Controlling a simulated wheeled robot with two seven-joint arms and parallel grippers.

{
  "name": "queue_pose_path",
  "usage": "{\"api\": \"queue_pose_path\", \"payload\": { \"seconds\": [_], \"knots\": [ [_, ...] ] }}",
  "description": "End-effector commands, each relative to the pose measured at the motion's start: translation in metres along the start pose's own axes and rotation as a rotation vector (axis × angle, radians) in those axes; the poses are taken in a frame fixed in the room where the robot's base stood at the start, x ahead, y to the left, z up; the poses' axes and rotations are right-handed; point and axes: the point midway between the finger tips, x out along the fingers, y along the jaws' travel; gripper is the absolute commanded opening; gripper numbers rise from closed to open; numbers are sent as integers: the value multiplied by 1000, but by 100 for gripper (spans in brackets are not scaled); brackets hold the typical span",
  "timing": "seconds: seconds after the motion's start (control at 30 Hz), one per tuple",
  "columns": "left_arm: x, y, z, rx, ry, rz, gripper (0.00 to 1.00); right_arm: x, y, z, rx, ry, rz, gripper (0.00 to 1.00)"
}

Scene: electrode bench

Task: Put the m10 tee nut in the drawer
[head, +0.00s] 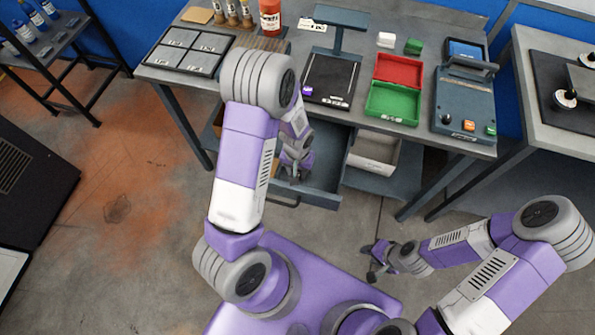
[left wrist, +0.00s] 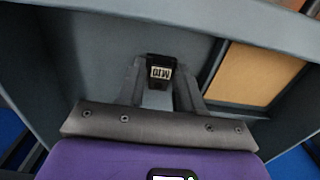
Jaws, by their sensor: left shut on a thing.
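The m10 tee nut (left wrist: 160,68) is a small black piece with a white M10 label, held between my left gripper's fingertips in the left wrist view. My left gripper (head: 294,176) is shut on it, over the open drawer (head: 325,185) under the bench in the head view. The nut cannot be made out in the head view. The drawer's grey floor (left wrist: 110,45) shows behind the nut in the left wrist view; I cannot tell whether the nut touches it. My right gripper (head: 369,263) is empty and looks open, low in front of the bench.
The bench top holds a black scale (head: 331,78), a green and red box (head: 392,102), a blue-grey device (head: 464,105) and a tray of grey plates (head: 188,50). An open pale bin (head: 373,153) sits under the bench right of the drawer. A tan panel (left wrist: 256,74) shows in the left wrist view.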

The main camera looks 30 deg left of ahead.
Motion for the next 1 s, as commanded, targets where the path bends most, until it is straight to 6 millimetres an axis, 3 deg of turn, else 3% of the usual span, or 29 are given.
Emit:
{"api": "queue_pose_path", "payload": {
  "seconds": [0.37, 0.4, 0.57, 0.87, 1.0],
  "knots": [
    [7, 0, -1, 0, 2, 1, 2, 4, 2, 0, 0, 0, 0, 38],
    [6, 0, 0, -1, 1, 1, 39, 4, 2, 0, 0, 0, 0, 38],
    [6, 0, 0, -1, 1, 1, 61, 3, 1, 0, 0, 0, 0, 38],
    [4, 0, 0, -1, 1, 1, 61, 2, 1, 0, 0, 0, 0, 38],
    [-11, 0, -1, 0, 4, 1, 61, -5, -2, 0, 0, 0, 0, 38]
  ]
}}
